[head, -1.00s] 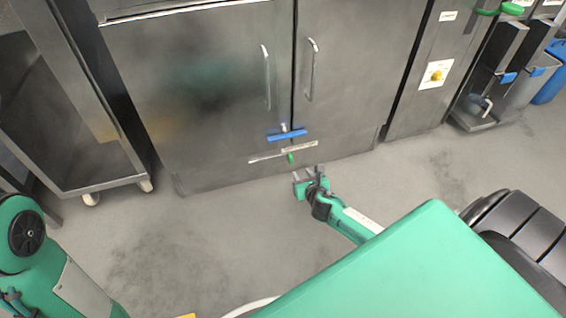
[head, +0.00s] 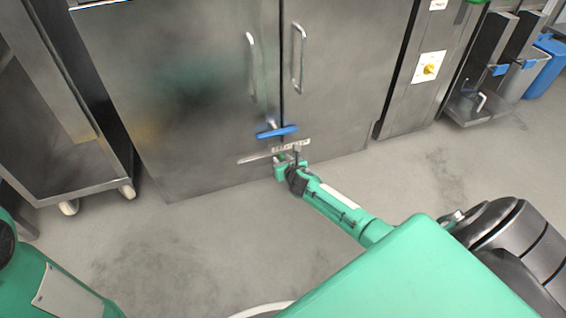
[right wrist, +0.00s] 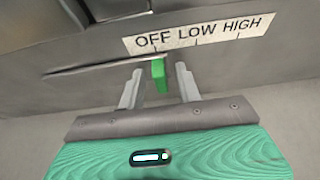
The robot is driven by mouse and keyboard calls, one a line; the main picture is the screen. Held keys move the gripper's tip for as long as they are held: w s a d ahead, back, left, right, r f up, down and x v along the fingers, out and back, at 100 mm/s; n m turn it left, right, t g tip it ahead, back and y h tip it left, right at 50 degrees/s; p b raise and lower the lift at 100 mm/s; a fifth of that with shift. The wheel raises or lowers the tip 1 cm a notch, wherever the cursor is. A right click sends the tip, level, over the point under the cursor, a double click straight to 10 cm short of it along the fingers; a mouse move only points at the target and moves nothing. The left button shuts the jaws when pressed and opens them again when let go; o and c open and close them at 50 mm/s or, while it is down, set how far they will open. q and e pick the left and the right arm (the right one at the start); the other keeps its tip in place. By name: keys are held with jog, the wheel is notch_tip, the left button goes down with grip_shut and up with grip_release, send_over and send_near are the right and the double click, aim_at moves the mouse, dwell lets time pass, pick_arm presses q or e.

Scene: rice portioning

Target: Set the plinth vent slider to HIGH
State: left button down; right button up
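The green vent slider (right wrist: 159,76) sits on the steel plinth below the double doors, under the OFF end of the white OFF LOW HIGH label (right wrist: 198,34). The label also shows in the head view (head: 291,145). My right gripper (head: 289,158) is at the plinth. In the right wrist view its two fingers stand on either side of the slider, open, with a gap showing on each side. I cannot tell how deep the fingers reach around it. In the head view my gripper mostly covers the slider. My left gripper is out of view.
A blue handle (head: 277,132) sticks out just above the label. Two long door handles (head: 299,58) are higher up. A steel trolley (head: 75,195) on casters stands at the left. Grey floor (head: 180,240) in front of the plinth is clear.

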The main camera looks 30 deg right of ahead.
aim_at(303, 150)
jog(key=shift+c, duration=0.2)
grip_shut()
jog(key=d, duration=0.3)
jog(key=s+d+p, duration=0.1)
jog(key=d, duration=0.2)
jog(key=s+d+p, duration=0.1)
jog(key=d, duration=0.2)
jog(key=shift+s+d, duration=0.1)
jog(key=shift+d, duration=0.05)
jog(key=shift+o, duration=0.2)
grip_release()
jog(key=shift+d, duration=0.1)
jog(key=shift+s, duration=0.1)
